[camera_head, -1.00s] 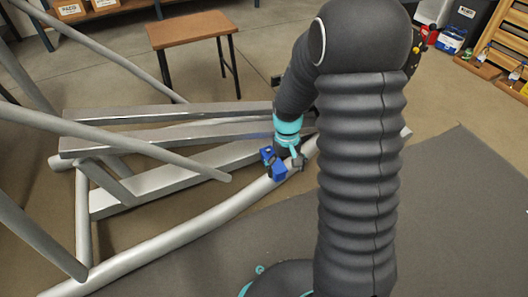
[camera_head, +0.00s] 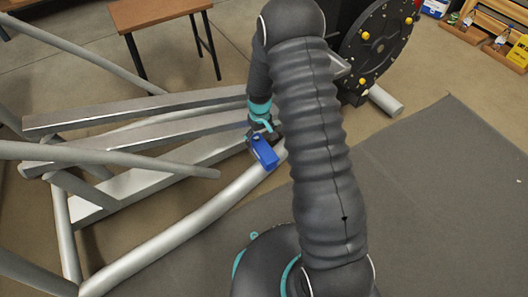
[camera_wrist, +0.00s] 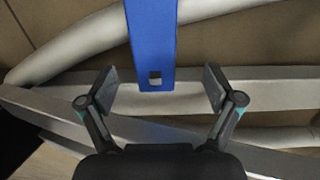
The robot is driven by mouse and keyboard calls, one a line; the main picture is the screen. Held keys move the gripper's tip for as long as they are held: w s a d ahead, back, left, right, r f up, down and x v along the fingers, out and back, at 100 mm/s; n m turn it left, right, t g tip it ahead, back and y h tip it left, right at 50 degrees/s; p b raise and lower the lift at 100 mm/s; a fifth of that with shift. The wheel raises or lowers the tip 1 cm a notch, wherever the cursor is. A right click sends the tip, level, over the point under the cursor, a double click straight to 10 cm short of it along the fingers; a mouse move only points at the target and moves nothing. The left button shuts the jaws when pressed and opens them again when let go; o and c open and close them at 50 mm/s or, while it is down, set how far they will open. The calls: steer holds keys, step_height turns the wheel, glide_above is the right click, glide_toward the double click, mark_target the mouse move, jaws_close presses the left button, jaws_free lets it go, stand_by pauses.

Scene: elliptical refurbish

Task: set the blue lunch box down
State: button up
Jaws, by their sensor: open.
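The blue lunch box (camera_head: 264,152) shows in the head view just below my gripper (camera_head: 258,130), over the curved grey tube. In the wrist view the blue lunch box (camera_wrist: 152,40) is a long blue face with a small dark square near its lower end, and it runs out of the top of the picture. My gripper (camera_wrist: 160,87) is open, with one finger on each side of the box's near end and a visible gap on both sides. I cannot tell whether the box rests on the tube.
Grey beams (camera_head: 150,125) and a curved grey tube (camera_head: 190,232) of a large frame lie around and under my gripper. A black disc with yellow knobs (camera_head: 378,45) stands at upper right. A brown table (camera_head: 158,12) is behind. The grey mat (camera_head: 450,200) at right is clear.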

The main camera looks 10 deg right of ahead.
mark_target(263, 147)
step_height(263, 147, down, 3)
steer(key=shift+r, duration=0.1)
steer(key=shift+d+f+b, duration=0.25)
steer(key=shift+f, duration=1.1)
steer(key=shift+d+f+b, duration=0.2)
steer(key=shift+f, duration=1.15)
jaws_close()
steer(key=shift+r, duration=0.15)
